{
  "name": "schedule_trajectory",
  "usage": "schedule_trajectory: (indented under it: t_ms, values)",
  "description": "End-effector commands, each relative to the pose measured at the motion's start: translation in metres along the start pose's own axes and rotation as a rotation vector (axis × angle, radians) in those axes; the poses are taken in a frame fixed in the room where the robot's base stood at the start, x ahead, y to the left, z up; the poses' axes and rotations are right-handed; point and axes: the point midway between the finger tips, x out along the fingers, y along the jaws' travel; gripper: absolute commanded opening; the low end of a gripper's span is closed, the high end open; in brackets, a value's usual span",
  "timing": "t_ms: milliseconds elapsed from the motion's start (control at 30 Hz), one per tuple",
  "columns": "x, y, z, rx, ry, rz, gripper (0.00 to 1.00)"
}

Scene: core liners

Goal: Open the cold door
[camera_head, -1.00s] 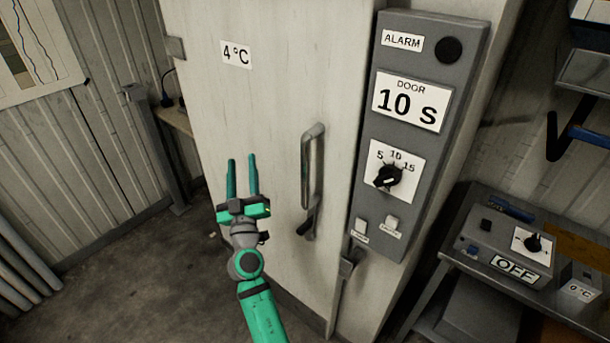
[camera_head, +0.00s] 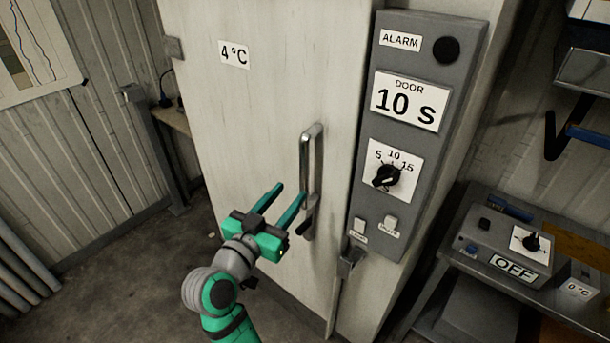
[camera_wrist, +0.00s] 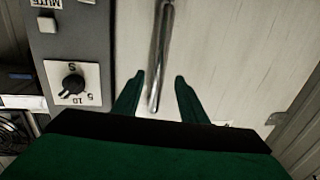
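The cold door (camera_head: 265,110) is a tall pale door marked 4 °C, and it looks closed. Its upright metal bar handle (camera_head: 313,165) is near the door's right edge, with a dark lever at its lower end. My gripper (camera_head: 292,190) is open and empty, its two green fingers pointing toward the handle's lower part. In the wrist view the handle (camera_wrist: 161,55) runs down between the two open fingers (camera_wrist: 158,78), closer to the left one. I cannot tell whether either finger touches it.
A grey alarm panel (camera_head: 367,230) with a dial and buttons is right of the handle. A metal bench (camera_head: 455,250) with an OFF box stands at the right. A small table (camera_head: 180,122) is behind at the left. Floor at the lower left is clear.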

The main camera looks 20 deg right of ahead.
Motion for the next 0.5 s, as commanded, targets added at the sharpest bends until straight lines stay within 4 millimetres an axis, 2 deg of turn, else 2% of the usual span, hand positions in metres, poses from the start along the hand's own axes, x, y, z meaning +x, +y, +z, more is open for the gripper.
schedule_trajectory:
  t_ms: [300,500]
  values:
    - [0.058,0.002,-0.001,-0.001,0.002,0.006,0.39]
    - [0.082,0.002,0.0,0.0,0.002,0.004,0.39]
